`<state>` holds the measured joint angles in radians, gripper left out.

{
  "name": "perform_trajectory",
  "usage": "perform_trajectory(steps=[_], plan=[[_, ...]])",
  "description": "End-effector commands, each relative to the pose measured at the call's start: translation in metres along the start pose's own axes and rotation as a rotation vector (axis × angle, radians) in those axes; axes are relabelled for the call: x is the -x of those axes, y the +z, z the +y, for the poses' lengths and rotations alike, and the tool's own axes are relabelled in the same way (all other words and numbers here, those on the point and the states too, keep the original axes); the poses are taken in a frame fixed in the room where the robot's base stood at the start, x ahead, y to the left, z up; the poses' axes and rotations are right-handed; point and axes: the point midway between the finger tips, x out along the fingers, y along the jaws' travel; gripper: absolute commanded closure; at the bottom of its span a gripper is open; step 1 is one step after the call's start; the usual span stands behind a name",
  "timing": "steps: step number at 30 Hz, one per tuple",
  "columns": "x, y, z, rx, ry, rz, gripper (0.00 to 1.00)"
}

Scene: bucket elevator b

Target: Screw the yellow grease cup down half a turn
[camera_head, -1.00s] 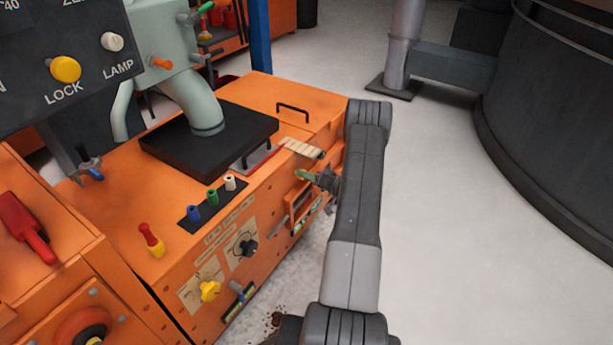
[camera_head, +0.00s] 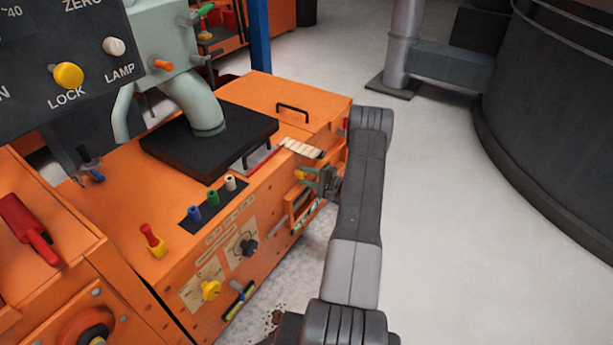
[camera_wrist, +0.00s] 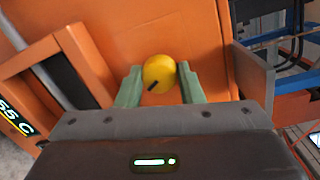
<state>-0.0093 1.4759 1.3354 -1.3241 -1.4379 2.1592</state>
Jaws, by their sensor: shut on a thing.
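The yellow grease cup (camera_wrist: 159,73) is a round yellow cap with a dark mark on its lower left edge, set against an orange panel in the wrist view. My gripper (camera_wrist: 159,85) has its two green fingers on either side of the cup, shut on it. In the head view the cup (camera_head: 299,174) is a small yellow spot on the right end of the orange cabinet's front. My gripper (camera_head: 306,177) is there beside it, and my arm hides part of that area.
The orange cabinet (camera_head: 310,97) carries a black plate (camera_head: 165,150) and a handle (camera_head: 292,108) on top. A yellow knob (camera_head: 210,290) and a black knob (camera_head: 248,246) sit on its front. In the wrist view a grey-edged panel (camera_wrist: 254,75) stands close right.

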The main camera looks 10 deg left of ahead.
Motion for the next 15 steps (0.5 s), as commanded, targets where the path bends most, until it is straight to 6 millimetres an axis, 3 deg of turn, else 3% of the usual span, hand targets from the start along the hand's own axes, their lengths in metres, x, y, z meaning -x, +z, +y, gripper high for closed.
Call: perform_trajectory(steps=[15], plan=[[0.0003, -0.0005, 0.0018, -0.402, -0.025, -0.026, 0.89]])
